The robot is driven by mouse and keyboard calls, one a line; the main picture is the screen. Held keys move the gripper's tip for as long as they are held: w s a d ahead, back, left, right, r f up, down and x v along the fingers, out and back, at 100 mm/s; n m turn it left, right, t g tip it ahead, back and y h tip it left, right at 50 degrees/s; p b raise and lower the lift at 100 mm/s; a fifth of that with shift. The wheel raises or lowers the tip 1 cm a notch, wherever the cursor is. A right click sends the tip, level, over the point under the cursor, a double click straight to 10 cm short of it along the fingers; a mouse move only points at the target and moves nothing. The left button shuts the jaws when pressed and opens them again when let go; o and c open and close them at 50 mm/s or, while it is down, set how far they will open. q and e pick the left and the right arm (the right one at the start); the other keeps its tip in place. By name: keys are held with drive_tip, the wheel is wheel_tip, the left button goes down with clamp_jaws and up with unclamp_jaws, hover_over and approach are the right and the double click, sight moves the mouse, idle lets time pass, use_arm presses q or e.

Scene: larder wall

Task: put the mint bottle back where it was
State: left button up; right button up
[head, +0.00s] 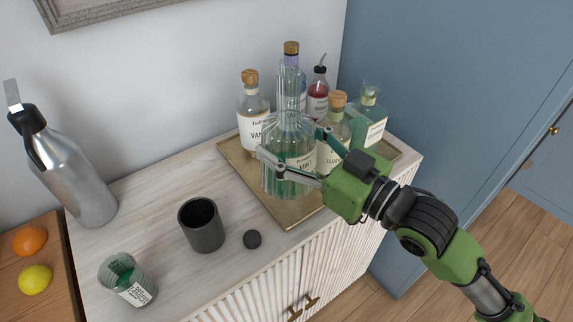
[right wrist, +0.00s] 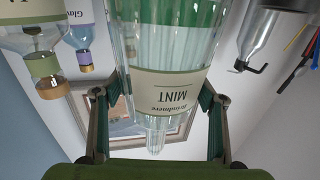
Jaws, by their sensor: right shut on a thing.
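The mint bottle (head: 299,164) is clear glass with green liquid and a cream label reading MINT. In the head view it is upright at the front of the gold tray (head: 272,203); I cannot tell whether its base touches the tray. My right gripper (head: 293,143) is shut on it, coming from the right, with a finger on either side. In the right wrist view the mint bottle (right wrist: 168,88) appears upside down between the fingers, and its neck is clear glass. My left gripper is not in view.
Close around it on the tray stand a vanilla bottle (head: 251,118), a tall gold-capped bottle (head: 291,75), a red bottle (head: 318,92), a cork-topped bottle (head: 336,122) and a green bottle (head: 370,118). Left are a dark cup (head: 202,228), black cap (head: 252,239), green glass (head: 128,280) and steel bottle (head: 72,172).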

drive_tip(key=w+f, duration=0.2)
drive_tip(key=f, duration=0.1)
drive_tip(key=w+f, duration=0.1)
drive_tip(key=w, duration=0.1)
drive_tip(key=shift+a+f, duration=0.3)
wheel_tip(320, 180, down, 4)
drive_tip(key=shift+w+r, duration=0.15)
drive_tip(key=shift+r, duration=0.1)
drive_tip(key=shift+f, duration=0.15)
drive_tip(key=shift+f, duration=0.15)
drive_tip(key=o, duration=1.5)
drive_tip(key=shift+o, duration=0.2)
